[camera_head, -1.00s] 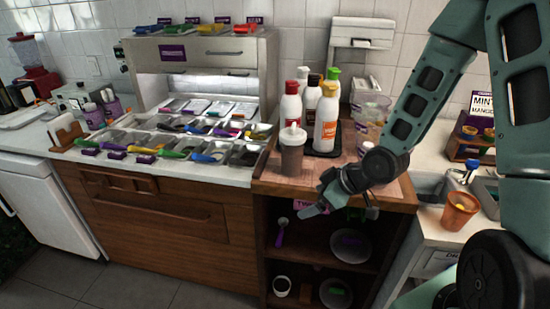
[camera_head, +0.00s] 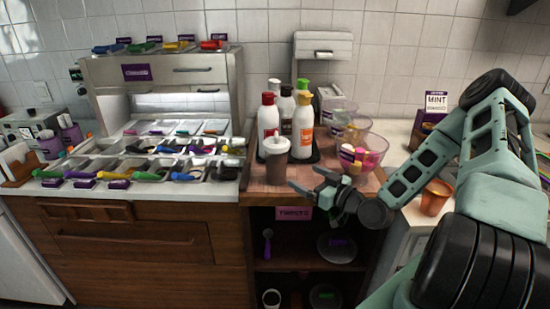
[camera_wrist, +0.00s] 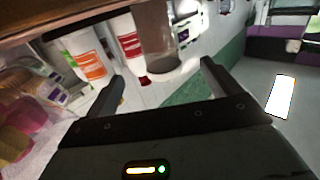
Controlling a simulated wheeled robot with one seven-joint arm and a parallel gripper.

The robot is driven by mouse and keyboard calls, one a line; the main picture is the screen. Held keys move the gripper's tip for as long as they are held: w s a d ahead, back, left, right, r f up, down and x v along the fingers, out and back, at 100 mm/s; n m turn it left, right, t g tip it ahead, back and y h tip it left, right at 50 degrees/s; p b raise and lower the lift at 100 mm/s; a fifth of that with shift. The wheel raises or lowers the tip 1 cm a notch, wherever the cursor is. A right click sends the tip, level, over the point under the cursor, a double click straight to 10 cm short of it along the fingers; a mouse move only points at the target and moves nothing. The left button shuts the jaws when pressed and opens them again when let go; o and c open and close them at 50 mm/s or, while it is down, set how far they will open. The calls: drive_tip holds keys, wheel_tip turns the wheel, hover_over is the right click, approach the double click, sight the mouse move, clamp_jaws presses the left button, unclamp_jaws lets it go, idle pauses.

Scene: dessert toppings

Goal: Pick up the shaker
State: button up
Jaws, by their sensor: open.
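The shaker (camera_head: 274,164), a brownish-grey cylinder with a white lid, stands upright near the front left of the wooden counter section. My gripper (camera_head: 306,183) is open and empty just to the right of the shaker, its fingers pointing left toward it.
Bottles with red (camera_head: 268,116), green and yellow caps stand on a black tray behind the shaker. Glass bowls (camera_head: 362,152) with colourful contents stand to the right. Topping bins with coloured scoops (camera_head: 117,176) lie to the left. An orange cup (camera_head: 435,198) is at right.

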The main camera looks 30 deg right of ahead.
sight(284, 165)
drive_tip(key=w+p, duration=0.1)
drive_tip(key=w, duration=0.3)
drive_tip(key=w+a+p, duration=0.1)
drive_tip(key=w, duration=0.3)
drive_tip(key=w+a+p, duration=0.1)
drive_tip(key=w+p, duration=0.1)
drive_tip(key=w, duration=0.2)
drive_tip(key=shift+f, duration=0.15)
drive_tip(key=shift+c, duration=0.3)
drive_tip(key=c, duration=1.2)
